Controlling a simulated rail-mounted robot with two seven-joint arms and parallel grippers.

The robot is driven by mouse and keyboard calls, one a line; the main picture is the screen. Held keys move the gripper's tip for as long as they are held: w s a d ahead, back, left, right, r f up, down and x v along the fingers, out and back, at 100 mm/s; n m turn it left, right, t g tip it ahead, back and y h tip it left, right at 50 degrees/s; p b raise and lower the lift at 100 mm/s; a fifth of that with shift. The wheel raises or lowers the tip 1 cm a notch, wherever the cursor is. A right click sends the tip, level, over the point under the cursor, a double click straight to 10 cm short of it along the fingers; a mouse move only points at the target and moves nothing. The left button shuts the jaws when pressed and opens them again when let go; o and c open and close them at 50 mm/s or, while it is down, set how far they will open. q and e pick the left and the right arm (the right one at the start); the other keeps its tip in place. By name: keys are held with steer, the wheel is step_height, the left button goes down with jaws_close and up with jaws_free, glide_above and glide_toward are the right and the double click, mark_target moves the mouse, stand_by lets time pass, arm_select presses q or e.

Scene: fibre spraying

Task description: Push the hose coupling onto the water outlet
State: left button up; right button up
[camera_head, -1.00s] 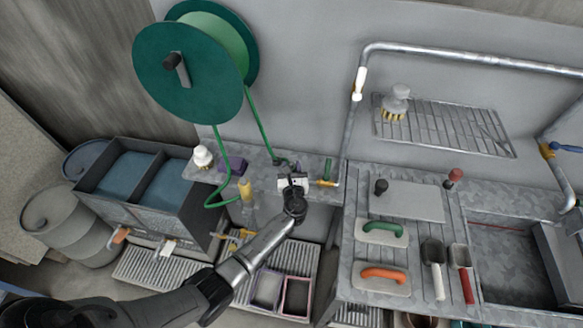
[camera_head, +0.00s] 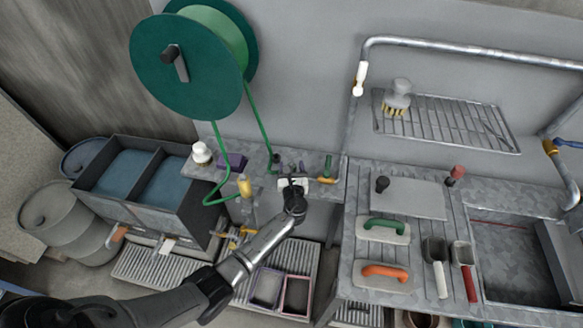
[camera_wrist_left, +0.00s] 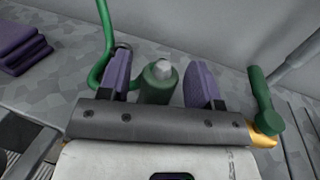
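My left gripper (camera_head: 290,166) is over the back counter, beside the wall. Its two purple fingers (camera_wrist_left: 160,78) are apart in the left wrist view. A green cylinder with a grey tip (camera_wrist_left: 159,84) stands between them, with narrow gaps on both sides. It looks like the hose coupling, but its join to the green hose (camera_wrist_left: 104,55) is hidden behind the left finger. A brass tap with a green lever (camera_head: 326,179), likely the water outlet, is just right of the gripper; it also shows in the left wrist view (camera_wrist_left: 264,134). Its mouth is hidden. My right gripper is not in view.
The green hose reel (camera_head: 185,62) hangs above the counter. Purple blocks (camera_wrist_left: 22,42) lie left of the gripper. A metal pipe (camera_head: 352,120) runs down the wall at right. A workbench (camera_head: 350,250) with trowels and scoops stands at front right.

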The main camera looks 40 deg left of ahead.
arm_select(q)
steer(key=shift+o, duration=0.4)
steer(key=shift+s+d, duration=0.1)
steer(key=shift+s+d, duration=0.2)
steer(key=p+v, duration=0.1)
steer(key=v, duration=1.2)
